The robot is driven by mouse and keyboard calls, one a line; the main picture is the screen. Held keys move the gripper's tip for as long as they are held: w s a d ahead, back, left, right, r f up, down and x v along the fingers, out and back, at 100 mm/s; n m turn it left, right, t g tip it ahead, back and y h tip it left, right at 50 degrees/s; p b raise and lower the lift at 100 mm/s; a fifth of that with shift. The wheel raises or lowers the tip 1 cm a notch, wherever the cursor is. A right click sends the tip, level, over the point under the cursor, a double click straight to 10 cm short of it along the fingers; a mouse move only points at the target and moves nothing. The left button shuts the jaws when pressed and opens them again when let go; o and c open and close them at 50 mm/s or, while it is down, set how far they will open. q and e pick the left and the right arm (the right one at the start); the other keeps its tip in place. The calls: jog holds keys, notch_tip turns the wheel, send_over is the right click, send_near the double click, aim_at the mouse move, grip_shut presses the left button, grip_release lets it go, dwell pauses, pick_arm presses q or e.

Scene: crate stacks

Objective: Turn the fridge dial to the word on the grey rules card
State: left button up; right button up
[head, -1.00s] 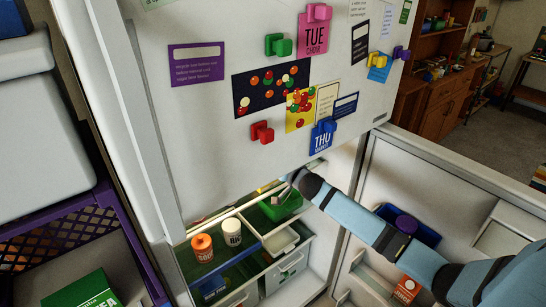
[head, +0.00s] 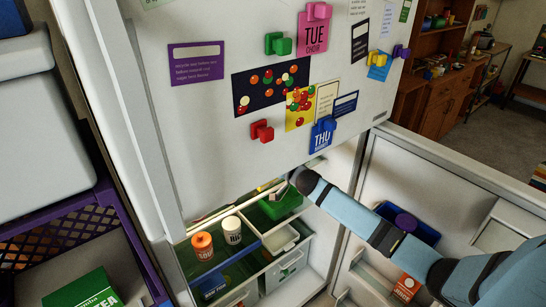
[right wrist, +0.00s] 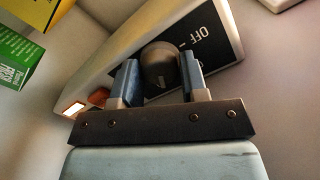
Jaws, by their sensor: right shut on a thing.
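In the head view my right gripper (head: 284,189) reaches inside the open fridge, below the freezer front (head: 215,130); the dial is hidden there. Several cards hang on that front; a pale one (head: 327,100) has small unreadable text, and I cannot tell whether it is the grey rules card.
An orange-lidded jar (head: 202,246), a white-lidded jar (head: 230,230) and a green tub (head: 283,203) stand on the shelf below my gripper. The open fridge door (head: 390,170) is at the right. A purple crate (head: 60,228) stands at the left.

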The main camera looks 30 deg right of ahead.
jog(key=n+p, duration=0.1)
jog(key=n, duration=1)
jog(key=shift+d, duration=0.1)
jog(key=shift+n, duration=0.3)
dwell(0.4)
jog(key=o, duration=0.9)
